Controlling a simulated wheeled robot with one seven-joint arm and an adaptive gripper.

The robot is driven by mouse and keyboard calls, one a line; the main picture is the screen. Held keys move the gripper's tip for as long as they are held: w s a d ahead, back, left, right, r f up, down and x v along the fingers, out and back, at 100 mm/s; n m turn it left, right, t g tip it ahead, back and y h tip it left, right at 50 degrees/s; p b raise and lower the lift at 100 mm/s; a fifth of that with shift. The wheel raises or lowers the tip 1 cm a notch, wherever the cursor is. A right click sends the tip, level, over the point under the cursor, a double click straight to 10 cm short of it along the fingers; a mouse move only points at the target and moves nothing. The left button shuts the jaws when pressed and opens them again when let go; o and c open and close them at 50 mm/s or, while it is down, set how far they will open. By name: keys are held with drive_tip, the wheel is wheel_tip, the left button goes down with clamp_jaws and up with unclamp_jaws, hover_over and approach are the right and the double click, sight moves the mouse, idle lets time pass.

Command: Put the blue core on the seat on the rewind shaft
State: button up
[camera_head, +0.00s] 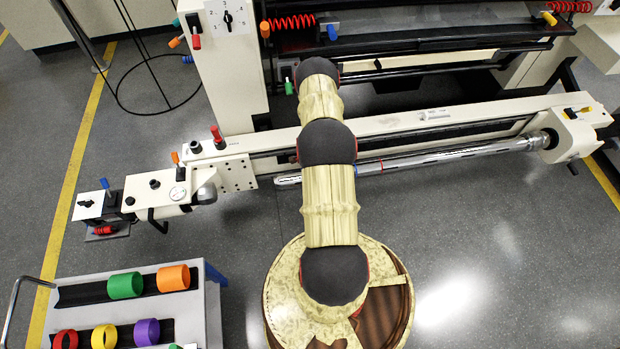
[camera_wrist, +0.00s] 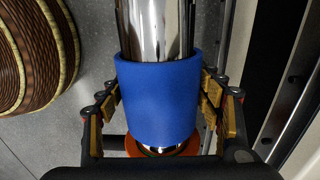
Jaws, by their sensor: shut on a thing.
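The blue core (camera_wrist: 158,100) is around the chrome rewind shaft (camera_wrist: 150,25) in the wrist view. The shaft enters its upper opening and shows again below it. My gripper (camera_wrist: 165,112) is shut on the core, with a finger pad on either side. An orange-red ring (camera_wrist: 135,146) lies just below the core on the shaft; I cannot tell whether they touch. My arm hides the gripper and core there.
A cart (camera_head: 215,300) at lower left holds green (camera_head: 125,286), orange (camera_head: 173,278), red (camera_head: 66,340), yellow (camera_head: 104,337) and purple (camera_head: 146,332) cores. The machine's long beam (camera_head: 430,115) runs close behind the shaft. Open floor (camera_head: 480,260) lies at lower right.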

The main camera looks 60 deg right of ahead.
drive_tip(key=shift+s+d, duration=0.8)
drive_tip(key=shift+s, duration=0.2)
idle(0.5)
drive_tip(key=o, duration=1.4)
drive_tip(key=shift+c, duration=0.2)
wheel_tip(320, 180, up, 12)
idle(0.4)
